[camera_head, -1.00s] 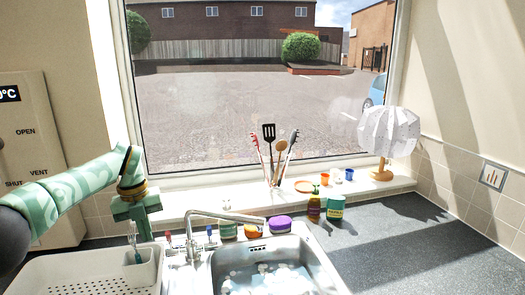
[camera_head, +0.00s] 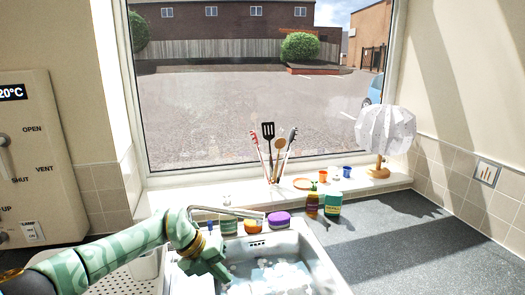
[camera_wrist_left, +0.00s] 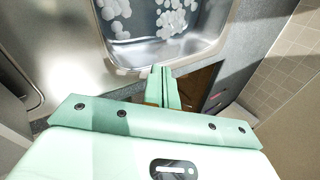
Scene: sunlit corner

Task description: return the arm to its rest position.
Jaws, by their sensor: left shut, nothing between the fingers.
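My left arm, mint green with a wavy pattern, comes in from the lower left in the head view. My left gripper (camera_head: 222,279) hangs at the left side of the steel sink (camera_head: 305,250), with its jaws shut and empty. In the left wrist view the two green fingers (camera_wrist_left: 163,86) lie together with nothing between them, and the sink basin (camera_wrist_left: 150,52) with white suds shows beyond them. My right gripper is in neither view.
A faucet (camera_head: 228,212) reaches over the sink near my arm. A white drainer (camera_head: 112,284) lies under my arm. The right counter (camera_head: 400,250) is mostly clear.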

